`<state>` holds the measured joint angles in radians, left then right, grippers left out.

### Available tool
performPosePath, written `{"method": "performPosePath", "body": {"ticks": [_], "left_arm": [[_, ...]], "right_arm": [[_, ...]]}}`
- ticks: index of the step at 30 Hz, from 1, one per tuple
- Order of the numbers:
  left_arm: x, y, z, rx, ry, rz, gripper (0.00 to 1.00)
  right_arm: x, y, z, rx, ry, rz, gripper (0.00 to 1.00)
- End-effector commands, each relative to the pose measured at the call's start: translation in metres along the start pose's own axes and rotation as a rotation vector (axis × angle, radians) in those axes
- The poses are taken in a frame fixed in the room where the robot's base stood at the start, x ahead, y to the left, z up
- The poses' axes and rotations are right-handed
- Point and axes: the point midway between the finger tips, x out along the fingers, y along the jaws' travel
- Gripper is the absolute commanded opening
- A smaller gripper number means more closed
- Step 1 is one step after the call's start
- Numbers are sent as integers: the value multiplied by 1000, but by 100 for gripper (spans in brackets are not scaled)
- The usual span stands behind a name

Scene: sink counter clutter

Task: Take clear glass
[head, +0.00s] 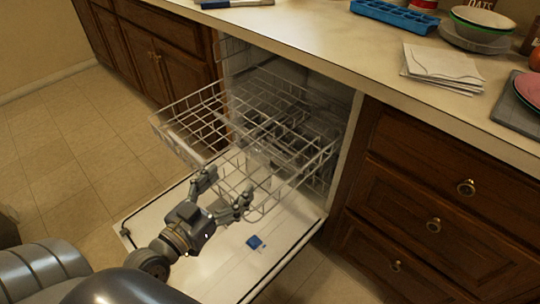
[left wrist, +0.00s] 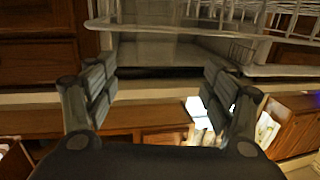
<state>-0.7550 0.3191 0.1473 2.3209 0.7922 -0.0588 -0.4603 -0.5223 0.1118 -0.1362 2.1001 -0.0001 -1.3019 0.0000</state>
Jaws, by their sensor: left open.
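My left gripper (head: 224,189) is open over the lowered dishwasher door, near the front of the pulled-out wire rack (head: 178,118). Its two fingers are spread, with nothing visible between them. The left wrist view also shows the gripper (left wrist: 160,82) open and empty, with rack wires ahead and above it. I cannot clearly make out a clear glass in either view; faint shapes behind the rack wires are too indistinct to tell. My right gripper is not in view.
The dishwasher door (head: 285,238) lies open, with a small blue piece (head: 255,242) on it. The counter (head: 330,45) above holds a blue tray (head: 395,16), stacked bowls (head: 478,32), folded napkins (head: 440,66) and a pink plate (head: 529,88). Wooden drawers (head: 440,190) stand at right. Floor at left is clear.

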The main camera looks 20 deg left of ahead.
Motion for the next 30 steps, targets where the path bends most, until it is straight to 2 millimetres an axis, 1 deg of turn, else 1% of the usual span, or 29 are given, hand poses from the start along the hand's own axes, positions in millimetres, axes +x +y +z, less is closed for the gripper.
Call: {"method": "performPosePath", "body": {"ticks": [2,5,12,15,20,23,30], "left_arm": [[2,0,-1,0,3,0,77],[10,0,-3,-1,7,-2,77],[41,0,-3,-1,7,-2,77],[51,0,-2,-1,6,-1,77],[58,1,-2,-1,4,1,77],[65,2,-3,-2,6,-1,77],[96,6,-5,-2,5,-1,77]], "right_arm": [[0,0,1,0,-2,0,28],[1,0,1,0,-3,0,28],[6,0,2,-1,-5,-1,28],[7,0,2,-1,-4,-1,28],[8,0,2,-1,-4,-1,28],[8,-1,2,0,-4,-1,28],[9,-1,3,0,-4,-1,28]]}}
